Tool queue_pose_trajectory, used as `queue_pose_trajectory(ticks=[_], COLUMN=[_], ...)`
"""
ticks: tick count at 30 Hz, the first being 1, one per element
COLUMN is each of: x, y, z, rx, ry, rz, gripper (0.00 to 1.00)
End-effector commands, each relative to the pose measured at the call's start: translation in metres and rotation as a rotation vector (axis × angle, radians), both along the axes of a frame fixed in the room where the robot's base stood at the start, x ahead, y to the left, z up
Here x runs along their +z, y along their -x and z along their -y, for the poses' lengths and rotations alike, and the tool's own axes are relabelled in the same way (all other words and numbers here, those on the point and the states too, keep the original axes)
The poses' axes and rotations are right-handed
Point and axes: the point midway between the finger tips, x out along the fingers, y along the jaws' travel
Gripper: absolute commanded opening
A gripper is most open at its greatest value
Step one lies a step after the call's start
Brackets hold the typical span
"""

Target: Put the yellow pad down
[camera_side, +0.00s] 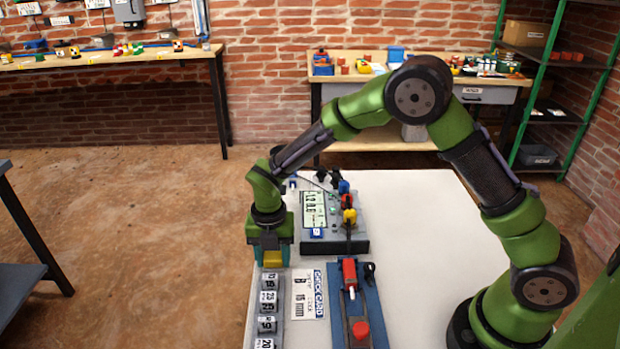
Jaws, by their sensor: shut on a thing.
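My gripper (268,257) points down at the left edge of the white table (425,225), just behind a row of grey numbered blocks (268,298). It is shut on a small yellow piece, the yellow pad (270,240), of which only a little shows between the teal gripper parts. I cannot tell whether the pad touches anything below.
A grey meter box (334,235) with a lit display and coloured plugs stands right of my gripper. A printed card (307,294) and a blue fixture (373,310) with red parts lie in front. The table's right middle is clear.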

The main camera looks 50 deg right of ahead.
Motion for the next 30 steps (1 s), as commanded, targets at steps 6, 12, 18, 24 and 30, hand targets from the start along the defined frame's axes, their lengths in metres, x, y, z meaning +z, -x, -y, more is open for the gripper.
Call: queue_pose_trajectory(ticks=[6,12,18,24,30], x=[0.0,-0.003,-0.003,-0.003,0.017], y=[0.0,0.0,0.0,0.0,-0.001], z=[0.0,0.0,0.0,0.0,0.0], rx=[-0.001,0.0,-0.001,0.0,-0.001], ry=[-0.001,0.0,0.0,-0.001,-0.003], rz=[0.001,0.001,0.0,0.001,0.004], gripper=[0.24,0.55,0.74,0.74,0.74])
